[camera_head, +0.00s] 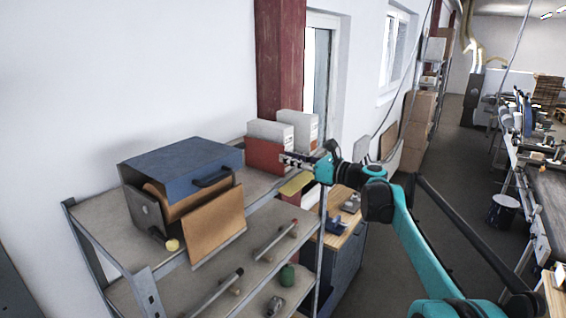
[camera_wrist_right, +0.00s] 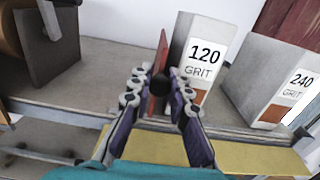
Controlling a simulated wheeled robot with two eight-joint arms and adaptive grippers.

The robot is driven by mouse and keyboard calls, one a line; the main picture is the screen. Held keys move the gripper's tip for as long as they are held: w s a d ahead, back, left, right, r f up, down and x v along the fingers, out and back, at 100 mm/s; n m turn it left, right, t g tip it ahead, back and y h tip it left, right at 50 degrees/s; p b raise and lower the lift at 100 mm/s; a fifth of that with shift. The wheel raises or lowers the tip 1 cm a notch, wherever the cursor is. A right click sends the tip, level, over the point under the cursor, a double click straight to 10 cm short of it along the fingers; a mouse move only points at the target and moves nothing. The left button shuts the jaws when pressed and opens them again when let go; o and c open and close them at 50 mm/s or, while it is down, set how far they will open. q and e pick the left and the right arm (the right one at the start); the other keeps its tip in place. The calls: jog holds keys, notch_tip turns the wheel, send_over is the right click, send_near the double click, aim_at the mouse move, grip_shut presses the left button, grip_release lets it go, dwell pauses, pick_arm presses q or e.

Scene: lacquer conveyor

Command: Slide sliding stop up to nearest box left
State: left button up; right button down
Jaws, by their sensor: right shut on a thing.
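The sliding stop is a thin red upright plate (camera_wrist_right: 158,66) on the shelf, just left of the grey 120 GRIT box (camera_wrist_right: 201,55) in the wrist view. In the head view the red plate (camera_head: 264,157) stands in front of that box (camera_head: 270,131). Whether plate and box touch is hard to tell. My right gripper (camera_wrist_right: 160,88) is shut on the stop, with a dark round part between its fingers; the head view shows this gripper (camera_head: 290,160) at the shelf's front edge. A 240 GRIT box (camera_wrist_right: 270,82) stands further right. My left gripper is out of view.
A blue-lidded machine (camera_head: 185,170) with a brown roll and board stands left on the same shelf (camera_head: 100,225). A yellow strip (camera_wrist_right: 235,158) runs along the front edge. Rods and a green object (camera_head: 287,275) lie on the lower shelf. A red post (camera_head: 280,60) rises behind the boxes.

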jog(key=shift+w+d, duration=0.6)
jog(key=shift+w, duration=0.2)
jog(key=shift+s+a, duration=0.1)
jog(key=c, duration=1.4)
grip_release()
jog(key=shift+s, duration=0.1)
jog(key=v, duration=1.2)
